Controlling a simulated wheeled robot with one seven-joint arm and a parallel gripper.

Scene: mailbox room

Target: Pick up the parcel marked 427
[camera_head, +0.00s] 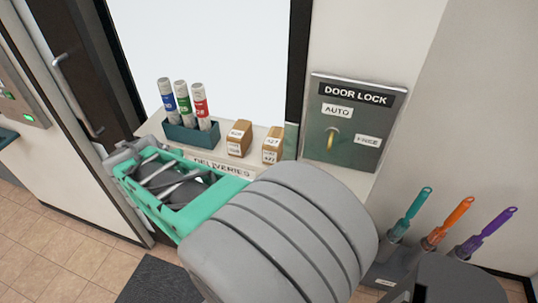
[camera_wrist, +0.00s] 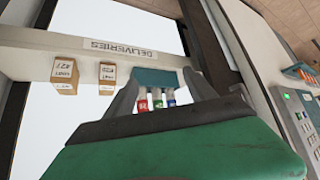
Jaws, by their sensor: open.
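Two small brown parcels stand apart on the deliveries shelf (camera_head: 225,170). The right one in the head view (camera_head: 273,145) has white labels that seem to read 427. The other parcel (camera_head: 239,138) is just left of it, and its number is too small to read surely. In the upside-down wrist view the 427 parcel (camera_wrist: 66,75) appears at far left, with the other parcel (camera_wrist: 107,80) beside it. My gripper (camera_head: 122,157) is open and empty, in front of the shelf's left end, left of both parcels. Its fingers (camera_wrist: 162,74) also show in the wrist view, framing the tube holder.
A teal holder (camera_head: 191,134) with three capped tubes stands on the shelf left of the parcels. A door lock panel (camera_head: 352,122) with a yellow knob is on the wall right of the shelf. Several coloured-handled tools (camera_head: 435,238) stand at lower right.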

